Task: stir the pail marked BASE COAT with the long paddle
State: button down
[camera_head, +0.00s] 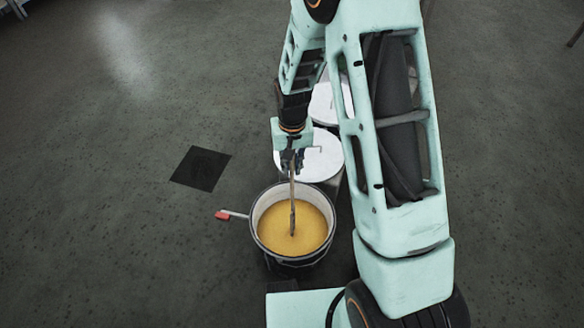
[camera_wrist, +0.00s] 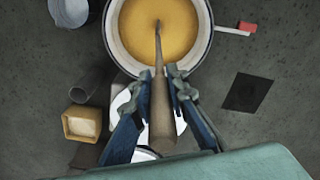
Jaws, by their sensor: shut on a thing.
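My gripper (camera_head: 291,158) is shut on the upper part of a long wooden paddle (camera_head: 292,190). The wrist view shows the paddle's handle (camera_wrist: 161,112) between the two fingers (camera_wrist: 160,82). The paddle reaches down inside an open pail (camera_head: 258,203) of yellow-ochre liquid (camera_head: 275,222). Its lower end meets the liquid near the middle, and any part below the surface is hidden. The pail also shows at the top of the wrist view (camera_wrist: 113,48). I can read no marking on it.
Round white tops (camera_head: 318,165) stand behind the pail, partly covered by my arm. A red-tipped tool (camera_head: 222,215) sticks out left of the pail. A dark square (camera_head: 201,169) lies on open floor. A yellowish box (camera_wrist: 82,122) and grey container (camera_wrist: 70,12) show in the wrist view.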

jog(key=shift+w+r+p, duration=0.2)
jog(key=shift+r+p, duration=1.7)
jog(key=shift+r, duration=0.9)
jog(key=shift+w+r+p, duration=0.2)
jog(key=shift+r+p, duration=1.65)
jog(key=shift+r, duration=0.95)
jog(key=shift+r, duration=0.35)
notch_tip(320, 180, up, 4)
jog(key=p, duration=0.3)
jog(key=shift+r, duration=0.2)
jog(key=shift+s, duration=0.1)
